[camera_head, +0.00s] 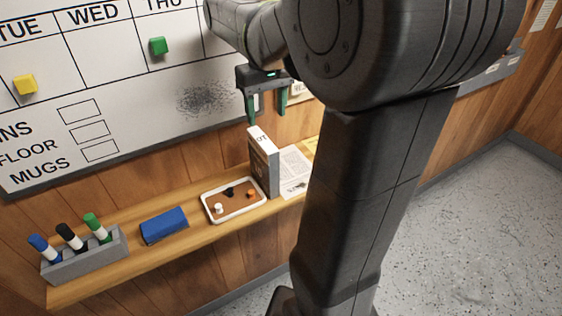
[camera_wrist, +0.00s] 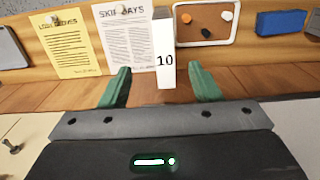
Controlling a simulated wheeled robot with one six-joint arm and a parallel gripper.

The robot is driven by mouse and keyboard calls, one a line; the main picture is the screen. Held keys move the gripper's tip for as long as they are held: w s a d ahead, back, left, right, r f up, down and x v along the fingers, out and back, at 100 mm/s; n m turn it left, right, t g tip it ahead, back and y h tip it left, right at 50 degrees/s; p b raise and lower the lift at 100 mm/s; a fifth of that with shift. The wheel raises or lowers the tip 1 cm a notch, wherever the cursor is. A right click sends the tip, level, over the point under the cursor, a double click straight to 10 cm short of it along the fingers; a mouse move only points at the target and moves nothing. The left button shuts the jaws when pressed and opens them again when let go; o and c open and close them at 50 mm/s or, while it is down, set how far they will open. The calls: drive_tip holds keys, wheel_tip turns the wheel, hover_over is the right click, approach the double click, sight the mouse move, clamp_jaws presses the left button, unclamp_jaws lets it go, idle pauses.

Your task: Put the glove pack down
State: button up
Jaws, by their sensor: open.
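The glove pack (camera_head: 264,163), a tall narrow box with a white face and grey side, stands upright on the wooden shelf (camera_head: 180,247), close to the right end of a small tray. In the wrist view the pack (camera_wrist: 164,45) shows a white face with "10" on it. My gripper (camera_head: 267,118) is open and empty, above the pack in the head view. In the wrist view its two green fingers (camera_wrist: 159,68) are apart on either side of the pack's line, with no contact visible. My arm hides the shelf's right part in the head view.
The white-rimmed tray (camera_head: 207,205) holds small pieces. A blue block (camera_head: 164,226) and a grey marker holder (camera_head: 85,258) stand further left. A printed white sheet (camera_wrist: 122,40) and a yellow sheet (camera_wrist: 74,45) are beside the pack. A whiteboard (camera_head: 130,90) hangs above.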

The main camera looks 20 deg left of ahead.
sight(267, 142)
wheel_tip(267, 142, down, 8)
drive_tip(key=shift+a, duration=0.1)
drive_tip(key=shift+s+a+f, duration=0.1)
drive_tip(key=shift+f, duration=1.25)
drive_tip(key=shift+s+a+f, duration=0.1)
drive_tip(key=shift+f, duration=1.2)
drive_tip(key=c, duration=1.1)
drive_tip(key=shift+c, duration=0.5)
drive_tip(key=shift+r, duration=0.15)
